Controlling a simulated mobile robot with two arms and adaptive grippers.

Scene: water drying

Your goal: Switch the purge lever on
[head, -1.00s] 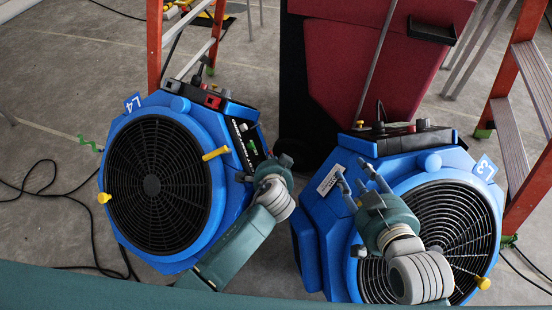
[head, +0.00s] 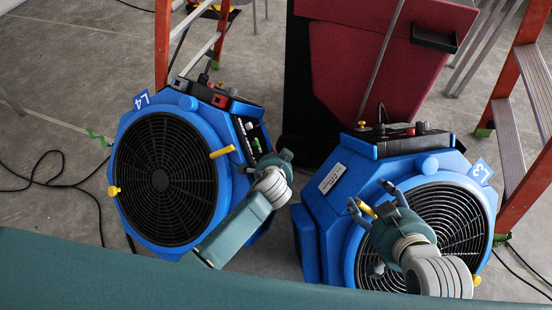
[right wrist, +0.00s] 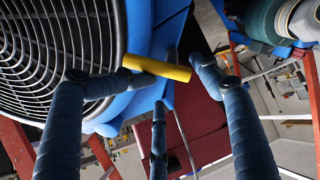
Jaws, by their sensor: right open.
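The blue L3 dehumidifier-like unit (head: 322,222) with a round black grille stands at right. A yellow lever (head: 368,211) sticks out near the left of its grille; I take it to be the purge lever. My right gripper (head: 371,197) is open, with its fingers around the lever and partly covering it. In the right wrist view the yellow lever (right wrist: 157,67) lies crosswise between the spread grey-blue fingers, with a gap to the right finger. Whether any finger touches it I cannot tell.
The blue L4 unit (head: 128,125) with its own yellow lever (head: 222,152) stands at left. A red and black machine (head: 345,85) stands behind. Orange ladders (head: 530,75) flank the units. Black cables lie on the floor at left.

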